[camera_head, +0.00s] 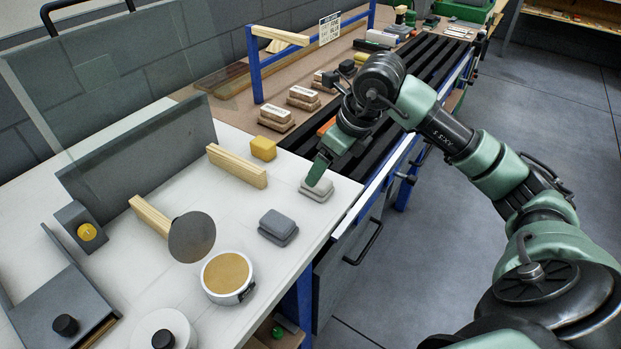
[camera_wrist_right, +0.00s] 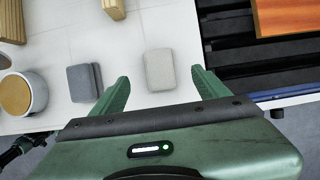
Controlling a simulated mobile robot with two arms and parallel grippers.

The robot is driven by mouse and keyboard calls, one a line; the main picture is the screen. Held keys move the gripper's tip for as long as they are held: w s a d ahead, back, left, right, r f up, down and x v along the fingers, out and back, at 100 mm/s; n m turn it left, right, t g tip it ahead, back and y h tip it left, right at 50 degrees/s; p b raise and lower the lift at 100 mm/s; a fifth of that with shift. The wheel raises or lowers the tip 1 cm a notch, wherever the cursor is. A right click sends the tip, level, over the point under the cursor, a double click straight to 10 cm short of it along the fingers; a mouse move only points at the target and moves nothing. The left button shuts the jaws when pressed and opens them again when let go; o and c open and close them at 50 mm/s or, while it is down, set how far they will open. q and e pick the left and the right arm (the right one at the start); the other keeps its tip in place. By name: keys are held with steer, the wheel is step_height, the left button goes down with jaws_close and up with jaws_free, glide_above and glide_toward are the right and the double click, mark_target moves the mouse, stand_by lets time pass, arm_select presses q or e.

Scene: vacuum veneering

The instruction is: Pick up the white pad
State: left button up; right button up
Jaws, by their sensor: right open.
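The white pad (camera_head: 317,192), a pale light-grey block with rounded corners, lies on the white table top near its right edge. It also shows in the right wrist view (camera_wrist_right: 160,68), lying between the two green fingers. My right gripper (camera_head: 319,172) is open, with its fingers pointing down at the pad and one finger on either side of it in the wrist view. In the head view a finger hides part of the pad. I cannot tell how high the fingertips are above the table. My left gripper is not in view.
A darker grey pad (camera_head: 278,224) lies to the left of the white pad. A yellow block (camera_head: 263,148), a wooden bar (camera_head: 237,166) and a round tin (camera_head: 227,276) stand nearby. Black slats (camera_head: 433,62) border the table beyond.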

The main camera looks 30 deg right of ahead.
mark_target(320, 182)
steer(key=x, duration=0.1)
steer(key=p+x, duration=0.1)
steer(key=x, duration=0.1)
steer(key=shift+s+f, duration=0.2)
steer(key=shift+s, duration=0.1)
steer(key=shift+x, duration=1.2)
steer(key=shift+w+f, duration=0.2)
steer(key=shift+f, duration=0.15)
steer(key=c, duration=1.4)
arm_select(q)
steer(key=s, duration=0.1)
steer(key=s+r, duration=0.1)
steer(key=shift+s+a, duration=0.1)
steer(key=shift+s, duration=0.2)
arm_select(e)
step_height(320, 182, up, 20)
steer(key=shift+r, duration=0.1)
